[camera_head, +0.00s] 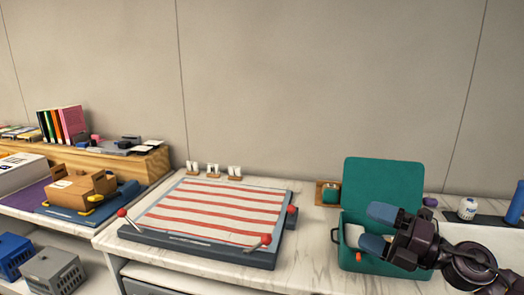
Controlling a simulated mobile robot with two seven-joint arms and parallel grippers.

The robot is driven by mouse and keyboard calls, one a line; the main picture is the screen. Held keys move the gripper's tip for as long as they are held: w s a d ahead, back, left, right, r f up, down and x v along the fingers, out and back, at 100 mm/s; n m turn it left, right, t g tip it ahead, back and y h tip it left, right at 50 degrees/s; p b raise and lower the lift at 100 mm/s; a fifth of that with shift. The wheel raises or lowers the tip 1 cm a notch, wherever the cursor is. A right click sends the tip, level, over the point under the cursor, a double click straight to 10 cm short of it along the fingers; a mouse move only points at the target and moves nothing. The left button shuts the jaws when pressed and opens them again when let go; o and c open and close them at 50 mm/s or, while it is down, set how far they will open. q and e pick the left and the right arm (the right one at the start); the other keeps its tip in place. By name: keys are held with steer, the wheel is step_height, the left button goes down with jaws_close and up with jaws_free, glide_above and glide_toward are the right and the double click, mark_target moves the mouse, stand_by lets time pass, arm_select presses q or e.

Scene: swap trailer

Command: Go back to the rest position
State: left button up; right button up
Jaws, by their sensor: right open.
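My right gripper (376,230) reaches in from the right, over the open green box (383,185). Its two blue-grey fingers are apart and point left. Its fingers and wrist hide much of the inside of the box. I see nothing held between the fingers. My left gripper is not in the picture.
A dark tray (200,251) with a red-striped white sheet (216,211) and red-knobbed levers lies on the marble-like counter. Small white items (213,170) stand behind it. At left are a cardboard box (77,191) and blue and grey crates (53,270). A white jar (467,208) stands at right.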

steer(key=s+d+f+m+t+h, duration=0.3)
steer(key=f+m+h, duration=0.3)
steer(key=f+m, duration=0.4)
steer(key=s+d+f+m+t+h, duration=0.2)
steer(key=d+f+m+t+h, duration=0.15)
steer(key=f+m+h, duration=0.7)
steer(key=s+f+m+g, duration=0.3)
steer(key=s+f+m, duration=0.2)
steer(key=s, duration=0.5)
steer(key=s+f+m+g+p, duration=0.1)
steer(key=s+f+m+g, duration=0.2)
steer(key=s+f, duration=0.6)
steer(key=s+a+m+y, duration=0.1)
steer(key=s+m, duration=0.1)
steer(key=shift+f+m, duration=0.2)
steer(key=shift+m, duration=0.15)
